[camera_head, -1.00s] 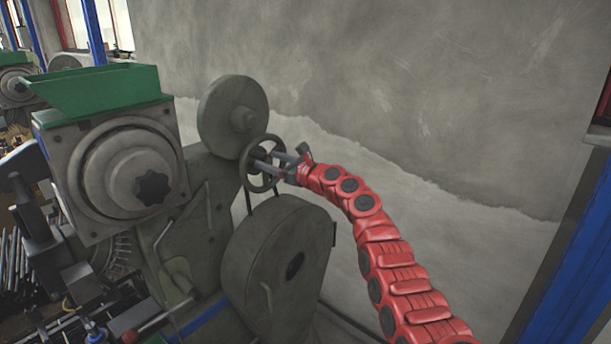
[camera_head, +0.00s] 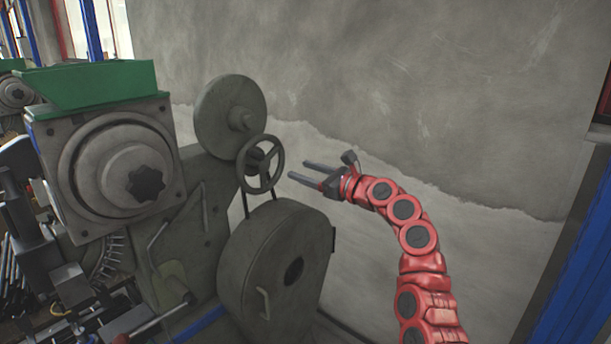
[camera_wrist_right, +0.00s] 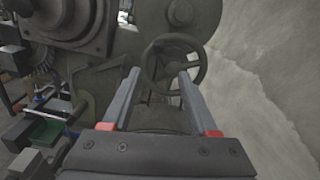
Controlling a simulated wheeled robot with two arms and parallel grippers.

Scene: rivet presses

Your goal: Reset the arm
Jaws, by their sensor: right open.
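My right arm is red and comes in from the lower right in the head view. Its right gripper (camera_head: 298,169) is open and empty, with two grey fingers pointing left at the press. The fingertips are apart from the small spoked handwheel (camera_head: 279,165), just to its right. In the right wrist view the two fingers (camera_wrist_right: 158,85) are spread, and the handwheel (camera_wrist_right: 203,70) shows beyond them with nothing held between them. My left gripper does not show.
The grey rivet press has a green hopper (camera_head: 90,86), a round front hub (camera_head: 125,180), an upper disc (camera_head: 228,112) and a rounded belt guard (camera_head: 262,255). A concrete wall (camera_head: 420,90) stands behind. Free room lies right of the handwheel. A blue post (camera_head: 575,265) is at far right.

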